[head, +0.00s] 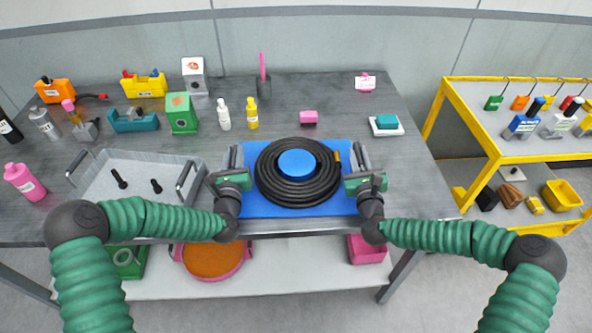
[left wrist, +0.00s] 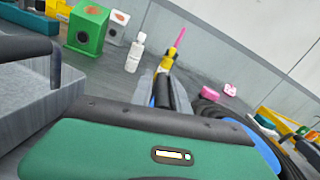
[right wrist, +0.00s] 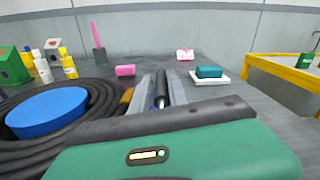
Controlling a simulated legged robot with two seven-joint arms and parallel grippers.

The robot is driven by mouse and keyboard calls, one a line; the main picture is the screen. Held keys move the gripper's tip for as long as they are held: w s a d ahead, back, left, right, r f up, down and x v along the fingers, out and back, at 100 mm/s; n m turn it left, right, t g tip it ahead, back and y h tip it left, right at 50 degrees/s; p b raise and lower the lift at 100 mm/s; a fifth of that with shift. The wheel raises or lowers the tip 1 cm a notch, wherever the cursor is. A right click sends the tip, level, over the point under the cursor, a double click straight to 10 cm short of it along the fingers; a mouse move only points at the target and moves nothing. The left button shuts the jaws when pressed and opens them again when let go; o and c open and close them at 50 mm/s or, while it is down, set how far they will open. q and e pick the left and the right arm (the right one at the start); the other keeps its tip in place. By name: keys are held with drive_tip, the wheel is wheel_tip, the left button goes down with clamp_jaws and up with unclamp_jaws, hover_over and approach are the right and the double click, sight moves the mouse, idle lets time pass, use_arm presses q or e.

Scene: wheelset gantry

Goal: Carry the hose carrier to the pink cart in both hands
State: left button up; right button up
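The hose carrier is a blue tray (head: 338,205) with a coiled black hose (head: 268,178) around a blue hub (head: 297,164). It rests flat on the grey table near the front edge. The coil and hub also show in the right wrist view (right wrist: 48,112). My left gripper (head: 236,160) is at the carrier's left handle, its fingers close together on either side of the dark bar. My right gripper (head: 361,160) is at the right handle in the same way, with the bar between its fingers (right wrist: 161,90). No pink cart is visible.
A grey tray (head: 135,206) with two dark pieces stands close left of the carrier. Bottles, a pink block (head: 308,117) and a teal block on a white dish (head: 387,131) lie behind it. A yellow-framed rack (head: 470,120) stands at right, across a floor gap.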

use_arm(q)
drive_tip(key=shift+c, duration=1.1)
use_arm(e)
drive_tip(key=shift+c, duration=1.1)
use_arm(q)
drive_tip(key=shift+d, duration=0.15)
clamp_jaws()
use_arm(e)
drive_tip(key=shift+d+f, duration=0.1)
drive_tip(key=shift+d, duration=0.05)
clamp_jaws()
use_arm(q)
drive_tip(key=shift+r, duration=0.1)
use_arm(e)
drive_tip(key=shift+s+f, duration=0.15)
use_arm(q)
drive_tip(key=shift+r, duration=0.2)
